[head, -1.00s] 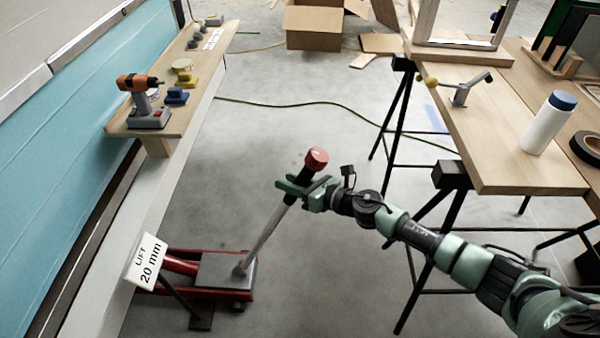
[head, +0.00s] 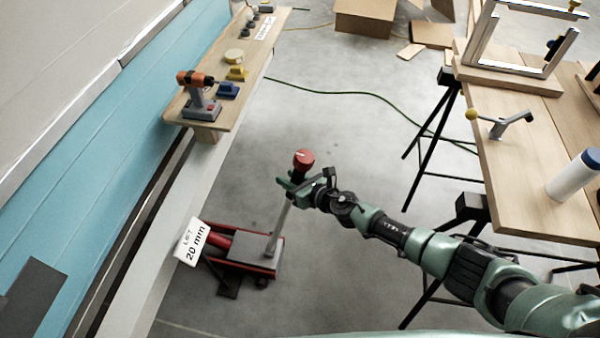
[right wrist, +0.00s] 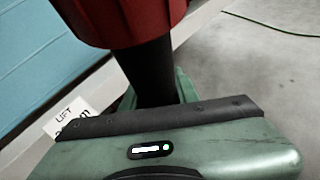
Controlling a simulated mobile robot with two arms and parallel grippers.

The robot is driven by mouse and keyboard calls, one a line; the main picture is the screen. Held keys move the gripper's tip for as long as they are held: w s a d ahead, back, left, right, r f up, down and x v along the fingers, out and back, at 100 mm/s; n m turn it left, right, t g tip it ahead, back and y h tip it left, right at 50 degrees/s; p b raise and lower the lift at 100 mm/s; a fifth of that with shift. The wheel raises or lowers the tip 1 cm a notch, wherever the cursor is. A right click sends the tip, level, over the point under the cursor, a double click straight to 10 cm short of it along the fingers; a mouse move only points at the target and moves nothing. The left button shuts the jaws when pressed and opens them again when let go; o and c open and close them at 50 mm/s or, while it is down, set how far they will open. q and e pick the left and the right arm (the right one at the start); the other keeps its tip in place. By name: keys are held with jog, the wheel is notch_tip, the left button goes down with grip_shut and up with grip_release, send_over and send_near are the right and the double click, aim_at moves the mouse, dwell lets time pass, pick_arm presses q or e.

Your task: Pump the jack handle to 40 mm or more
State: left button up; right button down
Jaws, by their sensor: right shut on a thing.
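The red floor jack (head: 240,252) stands on the concrete beside the camper's white lower edge. Its grey handle (head: 279,230) rises from the jack, leans slightly right and ends in a black grip with a red knob (head: 303,159). The lift sign (head: 192,242) reads 20 mm; it is partly visible in the right wrist view (right wrist: 67,118). My right gripper (head: 292,184) is shut on the black grip just below the red knob. In the right wrist view the knob (right wrist: 120,20) and black grip (right wrist: 150,70) fill the space before the gripper. My left gripper is not in view.
A wooden shelf (head: 245,75) with an orange drill (head: 197,88) runs along the teal camper wall. A wooden workbench (head: 520,160) on black trestles stands right, with a white bottle (head: 574,176). A green cable (head: 350,93) crosses the open floor.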

jog(key=a+p, duration=0.2)
jog(key=shift+a, duration=0.4)
jog(key=shift+w+a+r+n, duration=0.1)
jog(key=shift+a+r+n, duration=0.1)
jog(key=shift+n, duration=0.1)
jog(key=c, duration=1.1)
grip_release()
jog(key=shift+g, duration=0.3)
jog(key=shift+o, duration=0.2)
jog(key=shift+w+a, duration=0.15)
jog(key=shift+w, duration=0.1)
jog(key=shift+d, duration=0.25)
